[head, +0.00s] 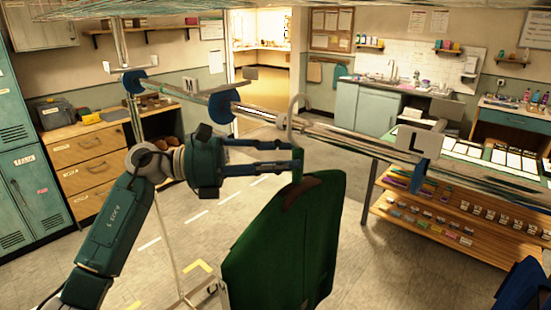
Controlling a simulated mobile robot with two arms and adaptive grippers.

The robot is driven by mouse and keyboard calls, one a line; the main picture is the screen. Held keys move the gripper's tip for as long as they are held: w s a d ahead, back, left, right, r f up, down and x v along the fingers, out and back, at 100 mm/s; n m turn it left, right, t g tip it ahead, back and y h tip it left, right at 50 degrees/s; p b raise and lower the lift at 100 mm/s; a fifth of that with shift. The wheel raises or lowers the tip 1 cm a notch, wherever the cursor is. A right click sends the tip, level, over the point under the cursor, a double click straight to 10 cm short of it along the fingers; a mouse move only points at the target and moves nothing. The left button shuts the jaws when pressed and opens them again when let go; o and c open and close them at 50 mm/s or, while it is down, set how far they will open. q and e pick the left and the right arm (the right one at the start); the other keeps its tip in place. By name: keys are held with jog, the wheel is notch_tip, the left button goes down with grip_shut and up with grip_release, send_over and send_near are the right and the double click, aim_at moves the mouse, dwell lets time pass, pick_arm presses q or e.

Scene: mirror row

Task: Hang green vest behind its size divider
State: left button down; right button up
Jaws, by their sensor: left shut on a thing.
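The green vest (285,245) hangs from a hanger whose grey hook (292,110) rises in front of or over the metal rail (340,137); I cannot tell whether it bears on the rail. My left gripper (297,156) is shut on the hanger neck, just above the vest's collar. Round blue dividers sit on the rail to the left, one near (222,103) and one farther off (134,81). A white size tag with an L-like mark (420,142) is on the rail to the right, with a blue part below it. My right gripper is out of view.
A wooden shelf unit (455,222) with small items stands at the right. A dark blue object (525,287) fills the lower right corner. Teal lockers (25,150) and wooden drawers (95,165) stand at the left. The floor between is mostly clear.

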pick_arm(q)
jog(key=shift+w+d+f+b, duration=0.15)
jog(key=shift+w+f+b, duration=0.05)
jog(key=shift+f+b, duration=0.7)
jog(key=shift+w+d+f+b, duration=0.15)
jog(key=shift+w+f+b, duration=0.05)
jog(key=shift+f+b, duration=0.7)
jog(key=shift+r, duration=0.1)
jog(key=c, duration=1)
grip_release()
jog(key=shift+a, duration=0.15)
